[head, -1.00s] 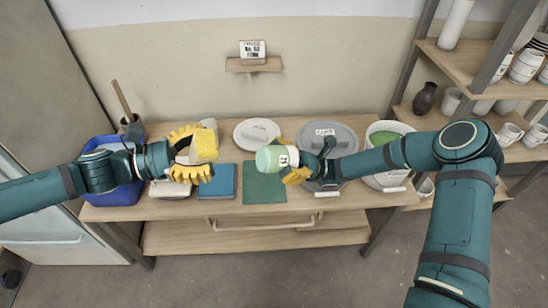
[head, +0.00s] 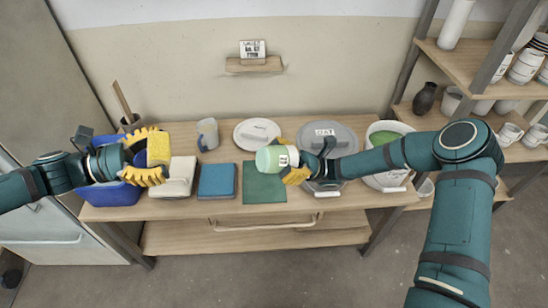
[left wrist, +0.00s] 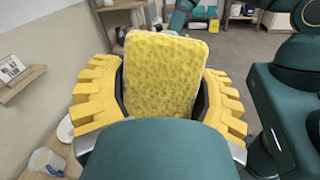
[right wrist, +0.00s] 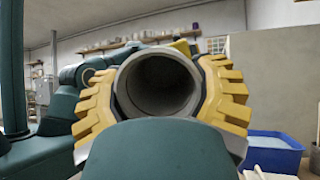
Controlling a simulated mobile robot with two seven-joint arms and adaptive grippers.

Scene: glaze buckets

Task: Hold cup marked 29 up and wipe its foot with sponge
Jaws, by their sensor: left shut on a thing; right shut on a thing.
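The cup (head: 267,159), pale green with a dark marking on a white label, lies on its side in my right gripper (head: 292,166), above the green mat. I cannot read the marking for certain. In the right wrist view my right gripper (right wrist: 161,90) is shut around the cup, and the hollow grey inside of the cup (right wrist: 158,82) faces the camera. The yellow sponge (head: 159,149) is in my left gripper (head: 154,157), left of the cup and well apart from it. In the left wrist view the sponge (left wrist: 163,75) stands upright between the fingers of my left gripper (left wrist: 161,85).
A blue tub (head: 108,195) stands at the table's left end. A cream block (head: 175,177), a blue block (head: 217,181) and a green mat (head: 264,190) lie along the front. Behind are a clear jug (head: 207,134), a white lid (head: 257,132) and a grey bucket lid (head: 340,134).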

